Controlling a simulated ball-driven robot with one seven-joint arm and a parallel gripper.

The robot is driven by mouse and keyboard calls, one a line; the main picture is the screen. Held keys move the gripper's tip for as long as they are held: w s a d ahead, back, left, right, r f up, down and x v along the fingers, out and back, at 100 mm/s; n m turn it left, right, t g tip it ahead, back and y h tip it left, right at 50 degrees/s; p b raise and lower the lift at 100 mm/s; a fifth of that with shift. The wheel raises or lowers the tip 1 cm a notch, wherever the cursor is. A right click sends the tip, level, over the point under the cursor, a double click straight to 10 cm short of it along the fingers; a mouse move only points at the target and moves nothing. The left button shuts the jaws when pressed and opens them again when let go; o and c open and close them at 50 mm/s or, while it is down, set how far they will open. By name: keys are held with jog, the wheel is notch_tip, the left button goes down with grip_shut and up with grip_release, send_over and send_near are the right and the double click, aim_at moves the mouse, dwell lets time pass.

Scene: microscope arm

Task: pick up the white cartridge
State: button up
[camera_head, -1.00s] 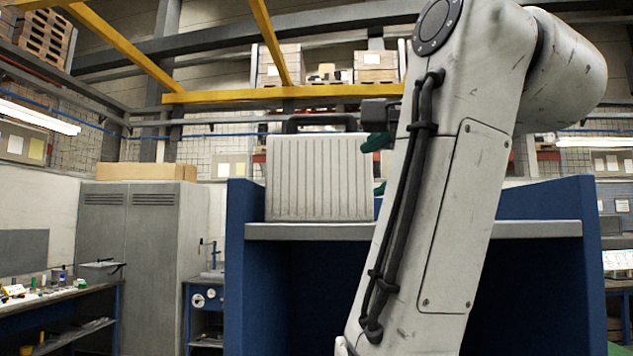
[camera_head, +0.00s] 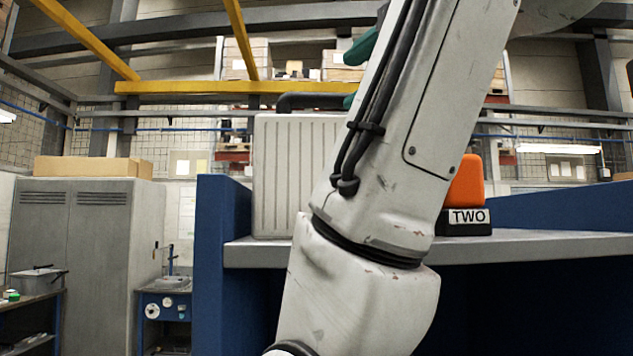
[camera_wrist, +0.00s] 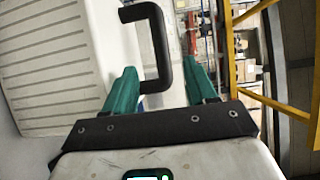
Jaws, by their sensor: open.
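The white cartridge (camera_head: 290,185) is an upright ribbed case on the grey shelf, with a black handle (camera_head: 308,100) on top. My arm covers its right part in the head view. In the wrist view the cartridge (camera_wrist: 55,65) is at the left and its handle (camera_wrist: 160,40) juts right. My gripper (camera_wrist: 161,68) has green fingers, open and empty. One finger shows on each side of the handle's outer bar in that picture; I cannot tell whether the bar is between them in depth. In the head view my gripper (camera_head: 356,74) is high at the handle's right end, partly hidden by my arm.
The grey shelf (camera_head: 550,243) tops a blue booth with a blue side wall (camera_head: 212,265) at its left. An orange and black block labelled TWO (camera_head: 466,195) stands on the shelf to the right. Grey cabinets (camera_head: 85,230) stand further back at the left.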

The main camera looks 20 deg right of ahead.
aim_at(328, 96)
jog(key=w, duration=0.1)
jog(key=w+p, duration=0.1)
jog(key=w, duration=0.2)
jog(key=shift+w+a, duration=0.25)
jog(key=shift+a, duration=0.1)
jog(key=w+p, duration=0.2)
jog(key=w, duration=0.1)
jog(key=w+p, duration=0.1)
jog(key=shift+w+a+r, duration=0.2)
jog(key=shift+a, duration=0.1)
jog(key=shift+w+a+f, duration=0.1)
jog(key=shift+w, duration=0.3)
jog(key=shift+f, duration=0.1)
grip_shut()
dwell(0.3)
